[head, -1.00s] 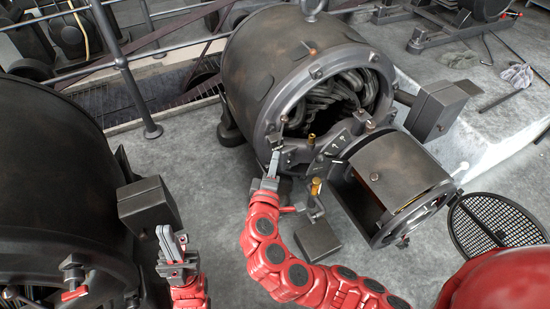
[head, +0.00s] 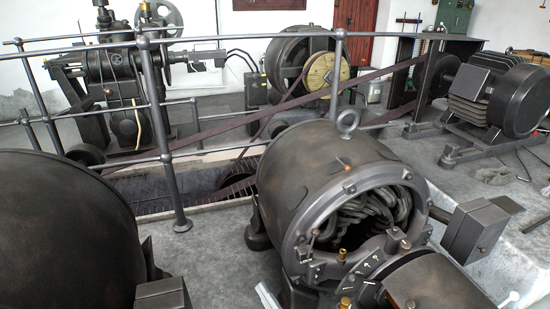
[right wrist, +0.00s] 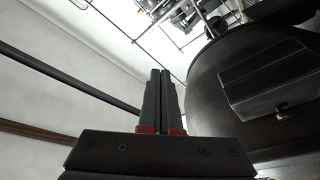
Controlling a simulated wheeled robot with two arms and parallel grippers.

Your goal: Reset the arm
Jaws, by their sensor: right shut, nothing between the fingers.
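The rest of my right arm is below the head view. My left gripper is out of view. The open dynamo is a dark drum with coils inside its round front. Its brass-coloured fittings (head: 342,254) sit at the lower front rim.
A second dark drum (head: 60,230) fills the lower left. A metal railing (head: 165,130) crosses behind, beside a floor pit (head: 190,185) with belts. A motor (head: 500,95) stands at the right. Grey floor (head: 220,245) shows between the drums.

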